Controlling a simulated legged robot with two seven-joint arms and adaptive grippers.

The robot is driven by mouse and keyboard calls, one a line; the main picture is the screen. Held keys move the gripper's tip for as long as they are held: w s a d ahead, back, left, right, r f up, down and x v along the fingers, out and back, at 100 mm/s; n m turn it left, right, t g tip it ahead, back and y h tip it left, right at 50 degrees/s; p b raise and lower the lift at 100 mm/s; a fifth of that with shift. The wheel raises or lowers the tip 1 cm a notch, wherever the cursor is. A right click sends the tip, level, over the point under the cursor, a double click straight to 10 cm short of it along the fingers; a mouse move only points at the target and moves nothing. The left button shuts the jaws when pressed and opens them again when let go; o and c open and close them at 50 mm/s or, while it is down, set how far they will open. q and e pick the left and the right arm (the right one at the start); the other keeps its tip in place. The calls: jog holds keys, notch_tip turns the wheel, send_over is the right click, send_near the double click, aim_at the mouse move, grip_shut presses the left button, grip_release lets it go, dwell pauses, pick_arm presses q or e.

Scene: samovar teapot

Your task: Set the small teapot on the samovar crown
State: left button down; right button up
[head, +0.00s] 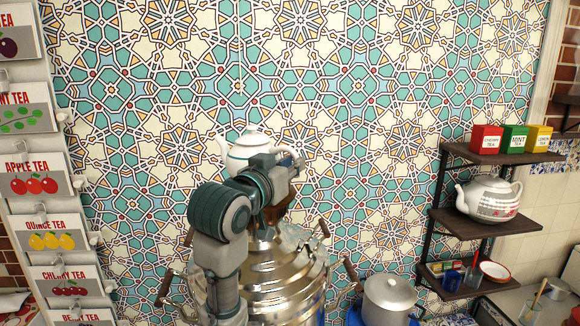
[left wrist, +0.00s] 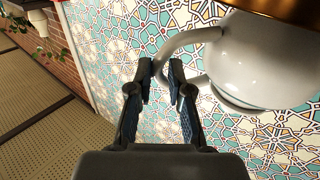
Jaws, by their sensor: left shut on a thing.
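I cannot tell whether the teapot touches the crown. A copper-coloured edge (left wrist: 285,10) shows beside the teapot in the wrist view. My right gripper is not in view.
A tea-card rack (head: 38,185) stands at the left. A wall shelf (head: 470,222) at the right holds a larger white teapot (head: 489,199) and tea boxes (head: 514,138). A lidded pot (head: 389,298) stands right of the samovar. The patterned wall (head: 370,90) is close behind.

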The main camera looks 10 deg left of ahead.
pick_arm(q)
jog(key=c, duration=1.2)
grip_release()
jog(key=shift+d+r, duration=0.1)
jog(key=shift+o, duration=1)
jog(key=shift+d, duration=0.4)
